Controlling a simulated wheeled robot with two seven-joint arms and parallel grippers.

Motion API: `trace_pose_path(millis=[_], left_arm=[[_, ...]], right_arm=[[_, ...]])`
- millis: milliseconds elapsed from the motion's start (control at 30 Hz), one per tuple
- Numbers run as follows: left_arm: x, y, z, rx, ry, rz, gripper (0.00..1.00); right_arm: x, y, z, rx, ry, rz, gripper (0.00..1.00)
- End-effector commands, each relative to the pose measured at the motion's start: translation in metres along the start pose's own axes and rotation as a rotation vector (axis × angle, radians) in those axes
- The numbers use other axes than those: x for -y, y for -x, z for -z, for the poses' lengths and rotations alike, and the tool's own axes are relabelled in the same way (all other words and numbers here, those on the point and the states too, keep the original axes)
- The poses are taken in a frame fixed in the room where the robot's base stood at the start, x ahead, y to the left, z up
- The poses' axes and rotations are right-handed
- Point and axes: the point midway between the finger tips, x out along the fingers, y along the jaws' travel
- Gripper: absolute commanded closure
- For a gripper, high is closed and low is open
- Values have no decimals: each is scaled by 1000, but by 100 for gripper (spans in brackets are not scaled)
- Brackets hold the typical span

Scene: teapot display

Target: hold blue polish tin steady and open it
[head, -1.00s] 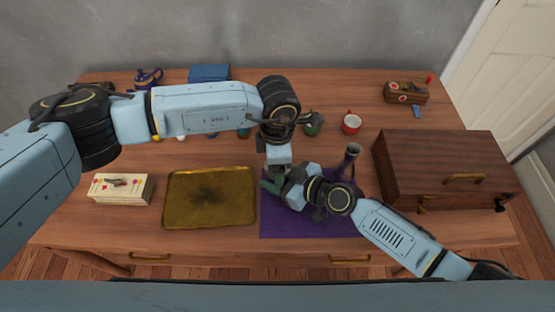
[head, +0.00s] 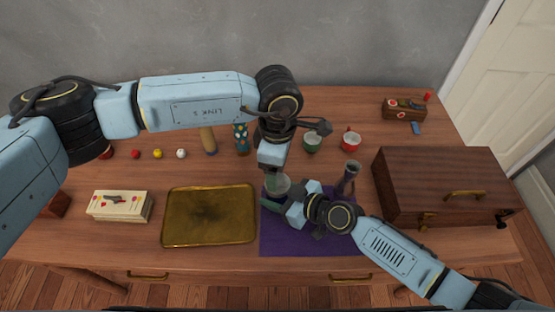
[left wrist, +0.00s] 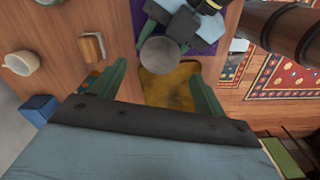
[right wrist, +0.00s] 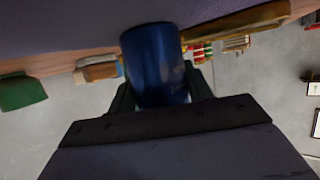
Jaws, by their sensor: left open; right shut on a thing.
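The blue polish tin (right wrist: 155,65) is upright in my right gripper (right wrist: 158,92), whose fingers close on its sides; it also shows in the head view (head: 284,183), partly hidden by my grippers. In the left wrist view its round grey top (left wrist: 158,56) faces the camera. I cannot tell whether this is a lid. My left gripper (left wrist: 160,74) is open over the tin, with one finger on each side of the grey top and gaps visible. In the head view my left gripper (head: 274,180) points down just above my right gripper (head: 274,200).
A purple mat (head: 300,240) lies under the grippers, with a dark vase (head: 348,178) to the right. A brass tray (head: 208,215) is left, a wooden chest (head: 440,185) right. The mat's front is clear.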

Motion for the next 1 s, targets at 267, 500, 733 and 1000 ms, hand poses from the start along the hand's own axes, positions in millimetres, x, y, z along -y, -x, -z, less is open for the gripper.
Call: trace_pose_path(millis=[267,500,733,1000], left_arm=[[0,17,0,-1,-411,0,26],[0,16,0,0,-539,2,26],[1,-17,0,1,-540,5,26],[1,-52,0,1,-539,3,26]], right_arm=[[0,0,0,0,0,0,100],[0,0,0,0,0,0,100],[0,0,0,0,0,0,100],[0,0,0,0,0,0,100]])
